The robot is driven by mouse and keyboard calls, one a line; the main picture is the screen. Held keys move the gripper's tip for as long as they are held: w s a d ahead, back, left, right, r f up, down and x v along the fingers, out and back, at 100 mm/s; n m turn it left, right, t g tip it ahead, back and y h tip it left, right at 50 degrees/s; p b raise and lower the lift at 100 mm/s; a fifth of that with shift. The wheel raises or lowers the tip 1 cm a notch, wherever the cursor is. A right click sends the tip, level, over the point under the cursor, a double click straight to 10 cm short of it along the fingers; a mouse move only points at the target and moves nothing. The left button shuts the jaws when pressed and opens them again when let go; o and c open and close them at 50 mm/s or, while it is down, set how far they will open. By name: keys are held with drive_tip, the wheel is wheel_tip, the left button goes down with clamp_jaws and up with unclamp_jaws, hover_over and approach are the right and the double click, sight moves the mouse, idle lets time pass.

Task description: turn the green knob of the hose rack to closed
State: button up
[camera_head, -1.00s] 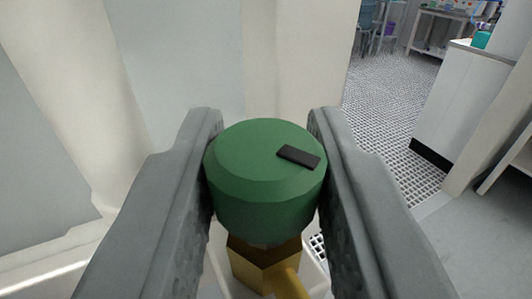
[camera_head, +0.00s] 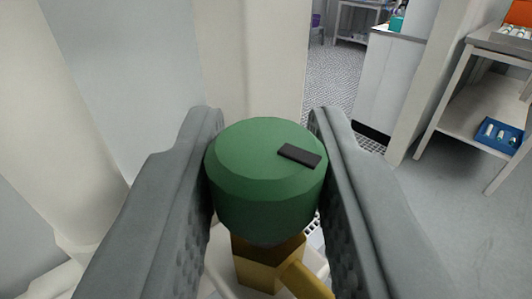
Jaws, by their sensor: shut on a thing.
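The green knob (camera_head: 255,190) is in the middle of the view, a faceted round cap with a short black mark (camera_head: 299,155) on the right part of its top. The mark points right and slightly toward me. My gripper (camera_head: 264,140) is shut on the knob, one grey finger against its left side and one against its right. Below the knob is a brass-coloured valve body (camera_head: 262,265) with a brass stem (camera_head: 306,281) running down to the right. The rest of the hose rack is hidden or out of view.
Pale cylindrical and flat surfaces (camera_head: 110,120) stand close at the left and behind the knob. A white cabinet (camera_head: 392,80) and a shelf table (camera_head: 470,115) with a blue tray (camera_head: 498,135) stand farther off at right. Grey floor (camera_head: 430,205) is open between.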

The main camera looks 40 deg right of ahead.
drive_tip(key=shift+r, duration=0.1)
drive_tip(key=o, duration=1)
drive_tip(key=shift+c, duration=0.2)
drive_tip(key=v, duration=1.7)
drive_tip(key=shift+a, duration=0.2)
drive_tip(key=shift+s, duration=0.1)
